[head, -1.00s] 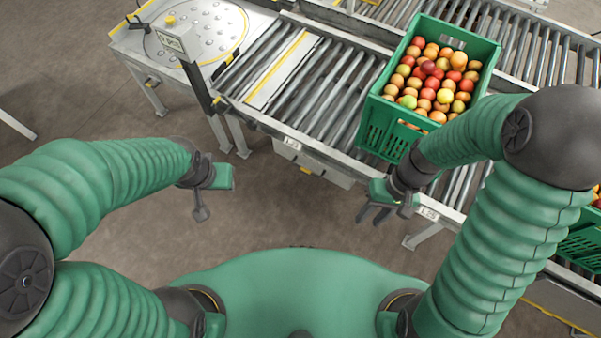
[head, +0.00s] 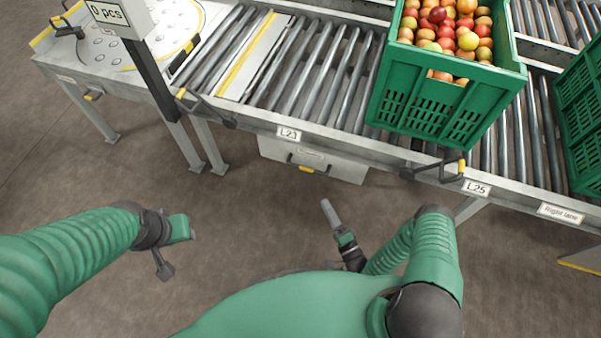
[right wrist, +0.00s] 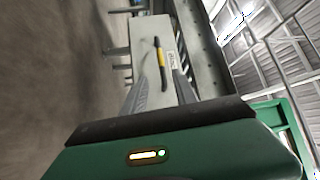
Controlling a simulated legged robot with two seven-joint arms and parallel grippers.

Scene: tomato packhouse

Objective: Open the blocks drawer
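The drawer (head: 340,167) is a pale grey box under the front rail of the roller conveyor and looks shut. Its dark bar handle (head: 305,167) has a yellow middle. In the right wrist view the drawer front (right wrist: 146,45) lies ahead, with the handle (right wrist: 161,64) beside a small label too blurred to read. My right gripper (head: 328,208) is in front of and below the drawer, apart from the handle. Its grey fingers stand apart with nothing between them in the wrist view. My left gripper (head: 165,265) hangs over the floor at left; its finger gap is unclear.
A green crate (head: 440,95) of tomatoes stands on the conveyor (head: 300,75), with another green crate (head: 582,125) at right. A dark bracket (head: 435,173) juts from the front rail. A sorting table (head: 100,60) and signpost (head: 160,80) stand at left. Floor before the drawer is clear.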

